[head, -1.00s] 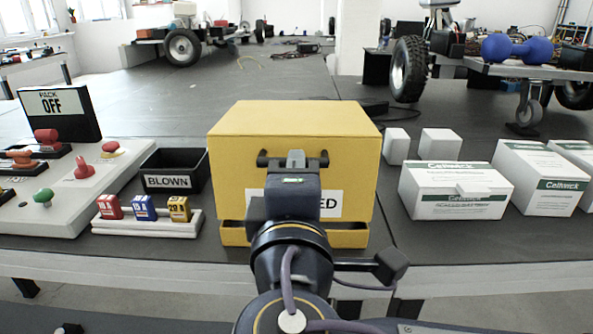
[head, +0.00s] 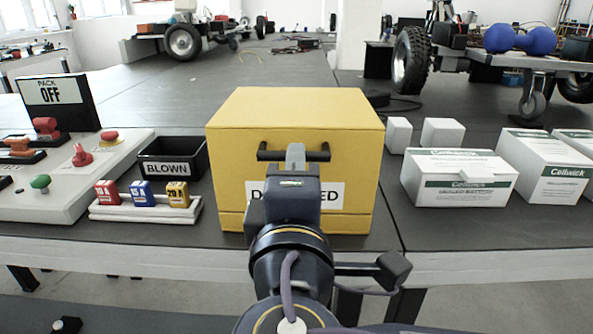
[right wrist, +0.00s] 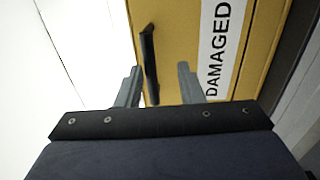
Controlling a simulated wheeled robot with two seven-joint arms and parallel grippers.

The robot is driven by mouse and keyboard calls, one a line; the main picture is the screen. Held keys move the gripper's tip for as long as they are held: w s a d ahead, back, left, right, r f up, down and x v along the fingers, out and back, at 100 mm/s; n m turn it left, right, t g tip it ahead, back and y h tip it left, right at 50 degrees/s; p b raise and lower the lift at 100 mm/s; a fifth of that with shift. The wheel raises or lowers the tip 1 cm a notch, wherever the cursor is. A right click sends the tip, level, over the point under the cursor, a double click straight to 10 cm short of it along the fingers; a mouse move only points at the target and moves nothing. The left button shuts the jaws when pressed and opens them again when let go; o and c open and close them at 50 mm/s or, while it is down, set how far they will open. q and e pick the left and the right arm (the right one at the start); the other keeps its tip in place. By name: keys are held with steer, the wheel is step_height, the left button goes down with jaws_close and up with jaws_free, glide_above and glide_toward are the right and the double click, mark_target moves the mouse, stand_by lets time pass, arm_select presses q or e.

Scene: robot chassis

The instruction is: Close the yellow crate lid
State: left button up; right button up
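The yellow crate (head: 295,112) stands near the table's front edge, in the middle of the head view. Its yellow lid comes down over the front to a low base strip, with only a thin seam showing between them. A black bar handle (head: 317,152) and a white "DAMAGED" label are on the front, the label partly hidden by my arm. My right gripper (head: 295,155) is in front of the handle. In the right wrist view its fingers (right wrist: 159,70) are apart, with the handle (right wrist: 149,60) between or just beyond them; contact is unclear. My left gripper is not in view.
Left of the crate are a black "BLOWN" bin (head: 172,158), a white rack (head: 146,208) of coloured blocks and a button panel (head: 75,190). Right are white cubes (head: 441,133) and Cellwick boxes (head: 458,178). Bare dark table (head: 385,222) separates the crate from these boxes.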

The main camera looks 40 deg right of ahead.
steer(key=shift+r, duration=0.1)
steer(key=p+v, duration=0.1)
steer(key=v, duration=0.6)
steer(key=shift+s+a+p, duration=0.25)
steer(key=shift+s+p, duration=0.05)
steer(key=shift+p, duration=0.1)
